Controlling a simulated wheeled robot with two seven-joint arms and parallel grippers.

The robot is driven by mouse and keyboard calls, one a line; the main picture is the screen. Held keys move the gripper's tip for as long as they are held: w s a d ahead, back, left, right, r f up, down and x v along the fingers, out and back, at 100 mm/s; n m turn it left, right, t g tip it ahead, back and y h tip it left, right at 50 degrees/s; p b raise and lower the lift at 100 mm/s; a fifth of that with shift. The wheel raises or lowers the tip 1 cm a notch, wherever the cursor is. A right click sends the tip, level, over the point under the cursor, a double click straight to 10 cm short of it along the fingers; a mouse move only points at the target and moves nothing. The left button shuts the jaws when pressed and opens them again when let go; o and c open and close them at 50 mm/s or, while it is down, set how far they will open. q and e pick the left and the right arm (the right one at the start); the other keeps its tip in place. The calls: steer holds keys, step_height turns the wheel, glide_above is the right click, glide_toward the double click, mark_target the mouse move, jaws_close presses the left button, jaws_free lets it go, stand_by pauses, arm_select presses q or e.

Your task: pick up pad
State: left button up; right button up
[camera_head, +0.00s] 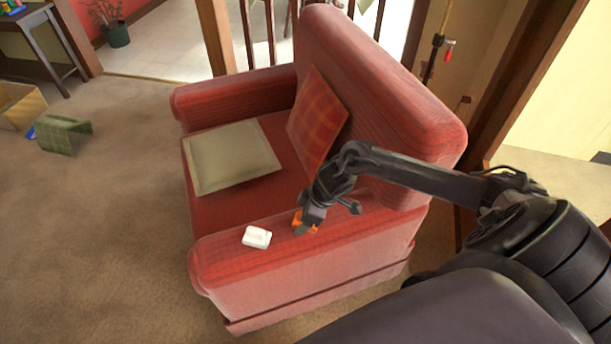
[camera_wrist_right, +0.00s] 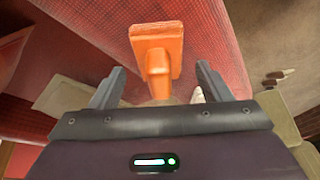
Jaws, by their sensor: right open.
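A small orange object (camera_head: 299,222) rests on the near red armrest, close to the fingertips of my right gripper (camera_head: 308,216). In the right wrist view the orange object (camera_wrist_right: 158,55) has a flat block and a narrower part that reaches between the two spread fingers of my right gripper (camera_wrist_right: 160,86). The gripper is open; no finger is seen closed on it. A flat beige square pad or cushion (camera_head: 230,156) lies on the seat of the red armchair (camera_head: 240,262). I cannot tell which of these the task's pad is. My left gripper is out of view.
A small white object (camera_head: 257,237) lies on the armrest, left of the orange one. A plaid cushion (camera_head: 317,110) leans on the chair back. A green curved item (camera_head: 64,136) and a cardboard box (camera_head: 20,105) are on the carpet at left.

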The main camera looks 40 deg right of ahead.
steer(key=shift+w+a+f, duration=0.15)
steer(key=shift+f, duration=0.35)
steer(key=c, duration=1.1)
steer(key=shift+r, duration=0.15)
step_height(320, 180, up, 20)
steer(key=p, duration=0.2)
steer(key=shift+p, duration=0.4)
